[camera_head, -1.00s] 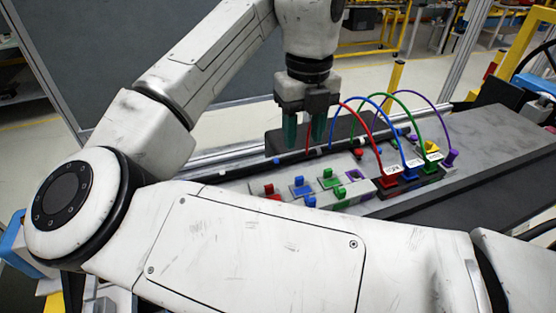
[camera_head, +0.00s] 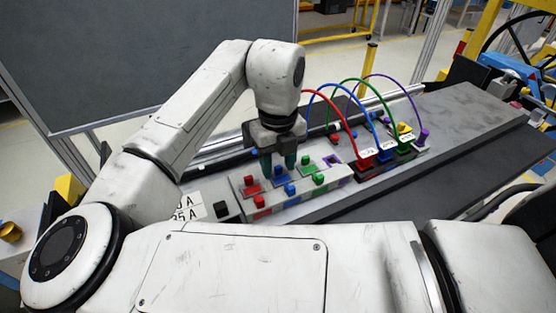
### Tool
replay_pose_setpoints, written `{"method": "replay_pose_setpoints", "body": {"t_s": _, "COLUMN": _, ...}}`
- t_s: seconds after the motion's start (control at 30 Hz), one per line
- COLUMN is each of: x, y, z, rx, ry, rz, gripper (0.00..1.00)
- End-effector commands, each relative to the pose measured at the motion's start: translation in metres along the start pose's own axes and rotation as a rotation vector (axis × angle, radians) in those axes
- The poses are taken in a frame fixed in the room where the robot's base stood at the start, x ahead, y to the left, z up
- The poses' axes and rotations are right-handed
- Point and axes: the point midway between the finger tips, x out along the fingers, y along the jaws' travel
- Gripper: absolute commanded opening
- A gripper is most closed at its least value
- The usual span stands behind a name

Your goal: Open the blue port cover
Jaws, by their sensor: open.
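The blue port cover (camera_head: 283,178) is a small blue plate with a raised knob on the grey module (camera_head: 240,208). It sits between the red cover (camera_head: 252,188) and the green cover (camera_head: 310,164). My gripper (camera_head: 279,166) points down with its two dark green fingers apart. The fingertips appear close above or just behind the blue cover, one on each side of it in the picture. I cannot tell whether they touch it. A blue knob (camera_head: 290,190) stands on the module in front of the blue cover.
Red, blue, green and purple cables arch on the right into plugs, including the red plug (camera_head: 365,160) and purple plug (camera_head: 421,137). A black knob (camera_head: 221,209) is left of the module. The grey bench top (camera_head: 465,105) on the right is mostly clear.

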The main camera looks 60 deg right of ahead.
Motion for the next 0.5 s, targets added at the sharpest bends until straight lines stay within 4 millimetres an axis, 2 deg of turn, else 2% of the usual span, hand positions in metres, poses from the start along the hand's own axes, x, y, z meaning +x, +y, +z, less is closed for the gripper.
{"method": "replay_pose_setpoints", "body": {"t_s": 0.1, "x": 0.0, "y": 0.0, "z": 0.0, "rx": 0.0, "ry": 0.0, "rz": 0.0, "gripper": 0.45}}
{"method": "replay_pose_setpoints", "body": {"t_s": 0.5, "x": -0.0003, "y": -0.0001, "z": 0.0, "rx": 0.0, "ry": 0.0, "rz": 0.0, "gripper": 0.06}}
